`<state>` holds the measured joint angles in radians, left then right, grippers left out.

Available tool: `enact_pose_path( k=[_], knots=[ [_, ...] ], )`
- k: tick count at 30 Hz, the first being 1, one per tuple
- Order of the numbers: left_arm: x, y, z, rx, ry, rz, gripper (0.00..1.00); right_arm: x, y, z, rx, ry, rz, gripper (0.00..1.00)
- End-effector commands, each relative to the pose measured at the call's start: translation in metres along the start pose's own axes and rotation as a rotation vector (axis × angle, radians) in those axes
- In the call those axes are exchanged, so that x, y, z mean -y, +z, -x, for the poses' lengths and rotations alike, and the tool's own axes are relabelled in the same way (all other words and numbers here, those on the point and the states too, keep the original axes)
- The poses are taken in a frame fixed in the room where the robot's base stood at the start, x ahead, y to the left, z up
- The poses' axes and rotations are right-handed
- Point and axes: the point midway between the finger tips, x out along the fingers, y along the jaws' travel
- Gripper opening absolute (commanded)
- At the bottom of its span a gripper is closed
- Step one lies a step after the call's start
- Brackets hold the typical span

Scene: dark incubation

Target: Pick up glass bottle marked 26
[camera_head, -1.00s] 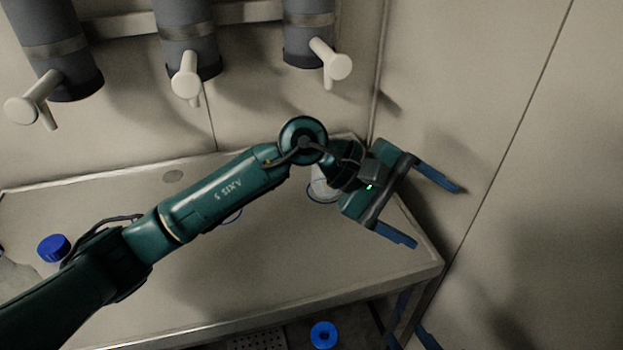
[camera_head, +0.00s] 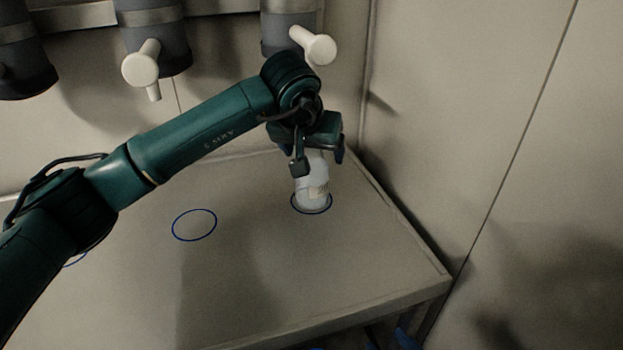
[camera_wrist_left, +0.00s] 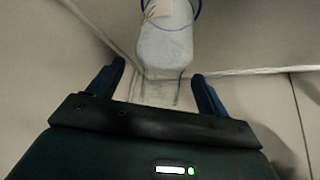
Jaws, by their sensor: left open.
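A whitish glass bottle (camera_head: 312,187) stands upright inside a blue ring at the back right of the bench. Its label is too small to read, and its top is hidden by the gripper. My left gripper (camera_head: 322,150) is open and points down over the bottle's upper part. In the left wrist view the bottle (camera_wrist_left: 165,48) extends away from between the two open fingers (camera_wrist_left: 160,85), with gaps on both sides. Blue parts at the bottom edge of the head view may be my right gripper (camera_head: 408,338); its jaws cannot be made out.
An empty blue ring (camera_head: 194,225) marks the bench top (camera_head: 330,270). Grey cylinders with pale handles (camera_head: 140,65) hang on the back wall, close above my arm. A side wall (camera_head: 450,120) stands right of the bench. The front right of the bench is clear.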

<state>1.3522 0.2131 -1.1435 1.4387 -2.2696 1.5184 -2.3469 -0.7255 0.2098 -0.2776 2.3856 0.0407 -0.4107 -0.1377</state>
Motion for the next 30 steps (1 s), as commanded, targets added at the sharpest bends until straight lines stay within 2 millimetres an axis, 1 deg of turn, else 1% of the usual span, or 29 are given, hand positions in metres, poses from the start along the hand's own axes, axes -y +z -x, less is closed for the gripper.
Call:
enact_pose_path(
  k=[1,3,11,30],
  knots=[
    [-0.0007,0.0007,-0.0070,0.001,0.002,0.001,0.78,0.0001,0.0012,-0.0009,-0.002,0.000,0.003,0.36],
    [-0.0004,0.0000,-0.0114,-0.001,0.002,0.000,0.78,0.0002,0.0011,-0.0013,-0.003,0.000,0.005,0.36],
    [-0.0001,-0.0005,-0.0128,-0.002,0.002,0.000,0.78,0.0002,0.0006,-0.0013,-0.004,0.000,0.006,0.36],
    [-0.0001,-0.0003,-0.0127,-0.001,0.002,0.001,0.26,0.0003,0.0005,-0.0014,-0.005,-0.001,0.005,0.36]
  ],
)
